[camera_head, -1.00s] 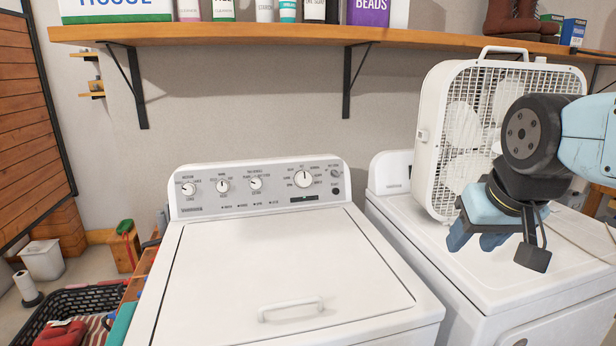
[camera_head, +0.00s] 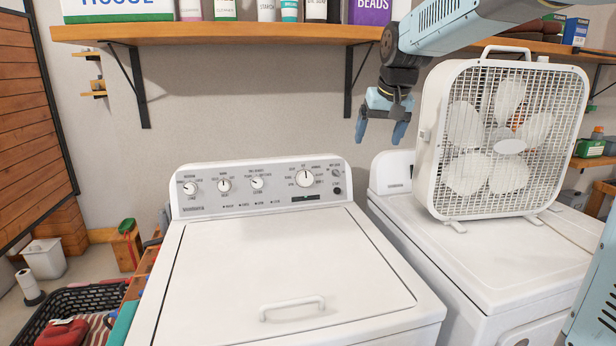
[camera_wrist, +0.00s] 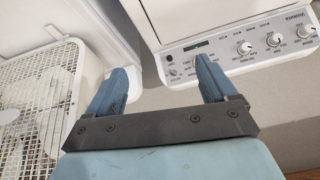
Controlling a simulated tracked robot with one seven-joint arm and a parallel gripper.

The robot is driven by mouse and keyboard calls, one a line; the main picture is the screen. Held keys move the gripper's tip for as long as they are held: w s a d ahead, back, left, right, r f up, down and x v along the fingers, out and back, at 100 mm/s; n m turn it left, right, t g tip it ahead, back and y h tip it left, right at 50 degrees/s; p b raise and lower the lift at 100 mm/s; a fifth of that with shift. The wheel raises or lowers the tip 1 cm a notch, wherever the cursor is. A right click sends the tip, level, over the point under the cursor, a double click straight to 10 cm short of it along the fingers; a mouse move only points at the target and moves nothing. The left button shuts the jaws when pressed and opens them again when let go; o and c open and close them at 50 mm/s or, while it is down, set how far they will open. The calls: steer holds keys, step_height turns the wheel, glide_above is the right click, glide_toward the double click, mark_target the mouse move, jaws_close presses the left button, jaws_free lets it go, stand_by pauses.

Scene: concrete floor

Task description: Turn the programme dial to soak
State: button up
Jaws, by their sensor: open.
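The programme dial (camera_head: 305,178) is the larger white knob at the right of the washer's control panel (camera_head: 240,205), with small labels around it too small to read surely. Its pointer looks roughly upward. My gripper (camera_head: 380,138) is open and empty, pointing down above and to the right of the panel, apart from the dial. In the wrist view the panel appears upside down, and my gripper (camera_wrist: 163,75) shows two spread blue fingers. The right finger there overlaps the panel and hides part of the area around the programme dial.
Three smaller knobs (camera_head: 223,185) sit on the panel's left. A box fan (camera_head: 500,140) stands on the neighbouring white machine (camera_head: 480,245). A wooden shelf (camera_head: 250,33) with bottles and boxes runs above. The washer lid (camera_head: 270,270) is shut and clear.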

steer(key=w+a+f+y, duration=0.15)
steer(key=w+a, duration=0.25)
steer(key=w, duration=0.4)
steer(key=w+a+f, duration=0.2)
steer(key=w+a, duration=0.1)
steer(key=w, duration=0.4)
steer(key=g, duration=0.1)
glide_toward(308, 174)
steer(key=shift+y, duration=0.35)
steer(key=x, duration=1)
steer(key=shift+d+f, duration=0.15)
steer(key=shift+f, duration=0.15)
steer(key=shift+c, duration=0.3)
steer(key=c, duration=0.9)
steer(key=shift+d, duration=0.1)
steer(key=shift+c, duration=0.5)
steer(key=shift+n, duration=0.3)
